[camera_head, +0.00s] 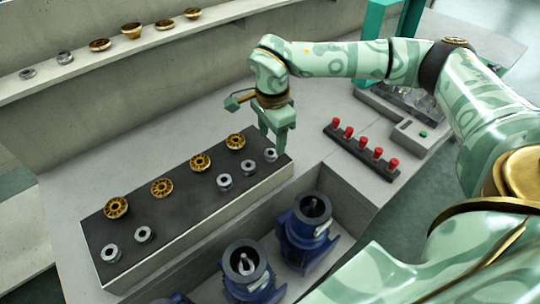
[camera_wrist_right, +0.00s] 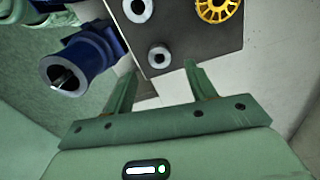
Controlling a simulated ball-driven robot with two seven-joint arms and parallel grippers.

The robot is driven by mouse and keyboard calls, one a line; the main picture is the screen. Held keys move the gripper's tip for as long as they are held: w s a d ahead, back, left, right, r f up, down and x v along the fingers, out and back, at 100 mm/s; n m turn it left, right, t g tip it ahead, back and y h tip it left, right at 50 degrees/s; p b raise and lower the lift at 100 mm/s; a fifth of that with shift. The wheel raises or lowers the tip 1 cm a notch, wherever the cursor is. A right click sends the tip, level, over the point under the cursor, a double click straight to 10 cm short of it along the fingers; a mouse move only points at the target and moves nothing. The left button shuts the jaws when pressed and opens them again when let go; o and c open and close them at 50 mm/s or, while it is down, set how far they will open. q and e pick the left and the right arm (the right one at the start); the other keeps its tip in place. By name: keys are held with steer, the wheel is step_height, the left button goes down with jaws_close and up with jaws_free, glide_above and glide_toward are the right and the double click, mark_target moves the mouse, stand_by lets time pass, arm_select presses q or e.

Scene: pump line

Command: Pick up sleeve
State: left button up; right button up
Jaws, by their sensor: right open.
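Several silver ring-shaped sleeves stand in a row on a dark-topped block. The sleeve at the block's right end (camera_head: 270,155) is just below my right gripper (camera_head: 272,140). In the right wrist view this sleeve (camera_wrist_right: 159,56) lies ahead of and between the two fingertips of my right gripper (camera_wrist_right: 162,70). The gripper is open and empty; whether a finger touches the sleeve cannot be told. Other sleeves (camera_head: 248,167) (camera_head: 224,182) stand to the left along the block (camera_head: 190,207). My left gripper is not in view.
Gold toothed wheels (camera_head: 200,162) form a second row behind the sleeves. Blue pump housings (camera_head: 306,222) stand in a recess in front of the block. A rack of red-topped pieces (camera_head: 361,150) is to the right. A shelf (camera_head: 190,28) with more parts runs behind.

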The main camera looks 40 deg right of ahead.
mark_target(271, 148)
step_height(271, 148, down, 5)
steer(key=shift+a+b, duration=0.15)
steer(key=shift+b, duration=0.65)
steer(key=shift+r, duration=0.15)
steer(key=c, duration=1.1)
steer(key=shift+r, duration=0.1)
